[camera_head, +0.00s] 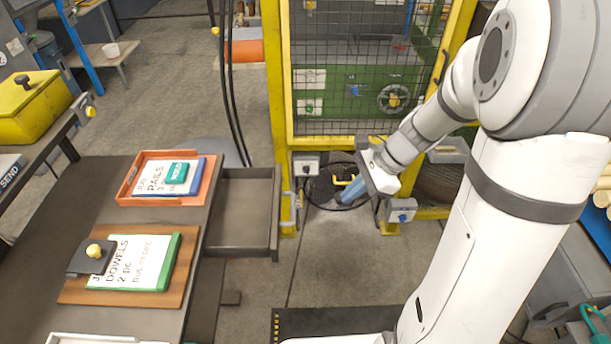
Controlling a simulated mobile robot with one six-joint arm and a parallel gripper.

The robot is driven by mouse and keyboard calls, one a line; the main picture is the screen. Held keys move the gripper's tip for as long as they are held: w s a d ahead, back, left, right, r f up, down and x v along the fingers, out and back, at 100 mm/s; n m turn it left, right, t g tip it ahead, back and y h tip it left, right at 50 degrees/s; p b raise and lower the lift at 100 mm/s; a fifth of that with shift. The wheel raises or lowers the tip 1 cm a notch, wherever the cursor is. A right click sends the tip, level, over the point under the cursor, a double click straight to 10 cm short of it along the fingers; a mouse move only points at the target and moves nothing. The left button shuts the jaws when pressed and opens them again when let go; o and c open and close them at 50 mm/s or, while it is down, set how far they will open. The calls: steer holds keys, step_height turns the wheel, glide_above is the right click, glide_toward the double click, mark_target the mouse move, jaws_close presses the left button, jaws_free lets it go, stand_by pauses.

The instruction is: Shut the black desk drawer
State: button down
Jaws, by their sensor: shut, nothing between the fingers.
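The black desk drawer (243,216) stands pulled out from the right side of the dark desk (60,230). Its inside looks empty, and a pale handle (290,212) is on its right-hand front. My gripper (343,197) is to the right of the drawer front, pointing down and left, apart from the handle. It is shut with nothing in it.
On the desk are an orange tray (127,186) with papers and a wooden board (75,292) with a dowels sheet. A yellow machine cage (280,100) stands behind the drawer. A dark mat (300,324) lies in front; the floor between is clear.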

steer(key=w+a+f+m+y+p, duration=0.1)
steer(key=w+a+f+m, duration=0.1)
steer(key=a+f, duration=0.8)
steer(key=shift+w+f+m+p, duration=0.2)
steer(key=shift+f+m+p, duration=0.1)
steer(key=shift+m+p, duration=0.1)
